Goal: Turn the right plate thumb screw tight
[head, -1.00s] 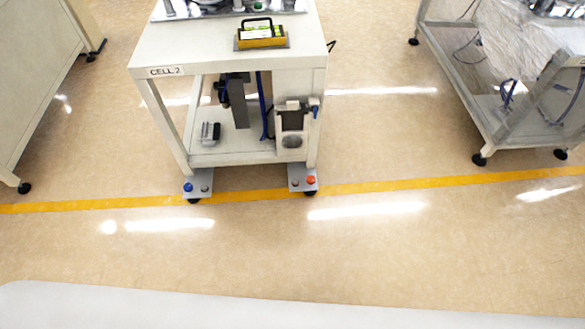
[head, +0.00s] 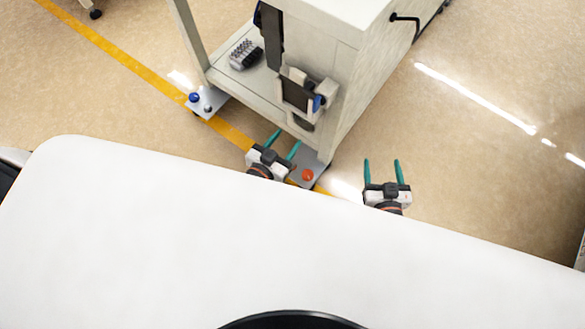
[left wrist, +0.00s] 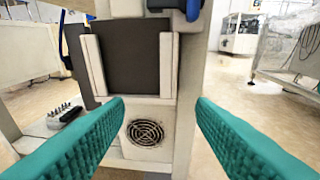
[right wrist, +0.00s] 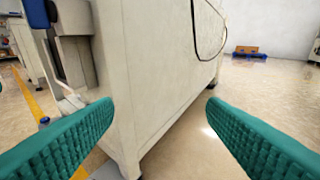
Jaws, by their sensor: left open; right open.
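The right foot plate (head: 318,160) sits on the floor at the cart's near corner in the head view. Its red-orange thumb screw (head: 307,175) shows on top, right beside my left gripper (head: 284,144). The left gripper is open and empty, and covers part of the plate. In the left wrist view its green fingers (left wrist: 160,115) are apart before the cart's front; the red screw is not seen there. My right gripper (head: 382,162) is open and empty, right of the plate. In the right wrist view its fingers (right wrist: 160,105) face the cart's side panel.
The white cart (head: 340,60) stands directly ahead. A dark box in a bracket (head: 298,93) and a fan grille (left wrist: 145,133) are on its front. The left plate (head: 208,104) carries a blue knob (head: 194,97). Open floor (head: 470,150) lies right of the cart.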

